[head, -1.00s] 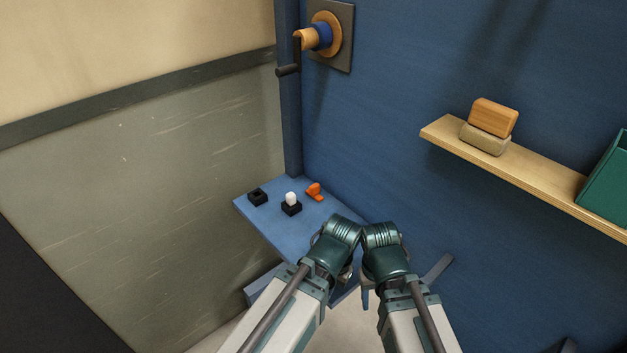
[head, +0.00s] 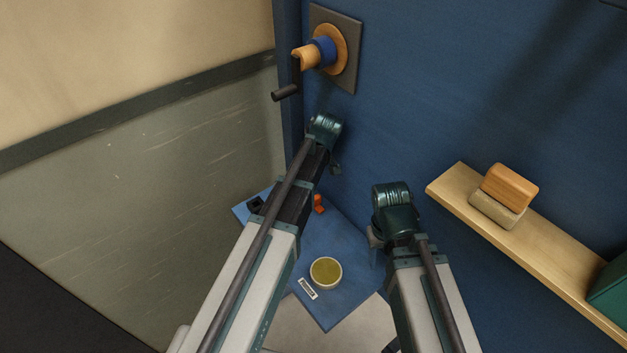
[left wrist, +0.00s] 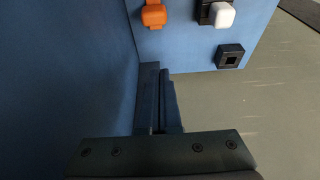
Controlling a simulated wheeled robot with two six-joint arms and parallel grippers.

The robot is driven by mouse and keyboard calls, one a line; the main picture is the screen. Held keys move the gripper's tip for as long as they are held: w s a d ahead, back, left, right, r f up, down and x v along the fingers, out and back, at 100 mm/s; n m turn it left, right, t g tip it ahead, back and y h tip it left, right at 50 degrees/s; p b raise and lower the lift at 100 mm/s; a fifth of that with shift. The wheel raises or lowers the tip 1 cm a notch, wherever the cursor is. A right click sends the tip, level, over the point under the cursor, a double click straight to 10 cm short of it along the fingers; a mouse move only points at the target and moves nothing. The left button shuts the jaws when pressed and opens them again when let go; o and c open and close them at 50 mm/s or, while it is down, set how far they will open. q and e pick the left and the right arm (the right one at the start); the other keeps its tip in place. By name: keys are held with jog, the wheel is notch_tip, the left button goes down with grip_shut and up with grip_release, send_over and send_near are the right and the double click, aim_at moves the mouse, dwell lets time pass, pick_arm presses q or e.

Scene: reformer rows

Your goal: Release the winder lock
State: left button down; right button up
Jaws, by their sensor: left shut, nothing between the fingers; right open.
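The winder is on the blue wall: an orange-brown disc with a blue drum (head: 323,50), a wooden hub and a dark crank handle (head: 285,93). No separate lock part can be made out on it. An orange lever piece (head: 319,204) sits on the blue ledge; it also shows at the top of the left wrist view (left wrist: 154,15). My left gripper (head: 335,168) is below the winder, near the wall and above the ledge. In the left wrist view its fingers (left wrist: 161,75) are shut and empty. My right gripper (head: 376,248) is open beside the wall, apart from the winder.
The blue ledge (head: 335,240) carries a black socket (head: 255,204), a bowl (head: 326,272) and a white switch (left wrist: 222,15), hidden behind my left arm in the head view. A wooden shelf (head: 560,265) with two blocks (head: 508,192) and a green bin (head: 610,295) is at right.

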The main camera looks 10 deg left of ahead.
aim_at(316, 207)
pick_arm(q)
jog(key=shift+s, duration=0.1)
pick_arm(e)
jog(key=shift+s, duration=0.1)
pick_arm(q)
jog(key=shift+f, duration=0.1)
pick_arm(e)
jog(key=shift+f, duration=0.1)
pick_arm(q)
jog(key=b+x, duration=1)
jog(key=shift+d+f, duration=0.1)
jog(key=shift+f, duration=0.25)
pick_arm(e)
notch_tip(316, 207, down, 10)
jog(key=shift+f, duration=0.1)
pick_arm(q)
jog(key=shift+s+d+r, duration=0.2)
jog(key=shift+s+d, duration=0.3)
jog(key=shift+d, duration=0.05)
jog(key=shift+s+d+r, duration=0.2)
jog(key=shift+s+d, duration=0.35)
jog(key=shift+d, duration=0.05)
pick_arm(e)
jog(key=shift+r, duration=0.45)
pick_arm(q)
jog(key=shift+s+d, duration=0.2)
jog(key=shift+d, duration=0.15)
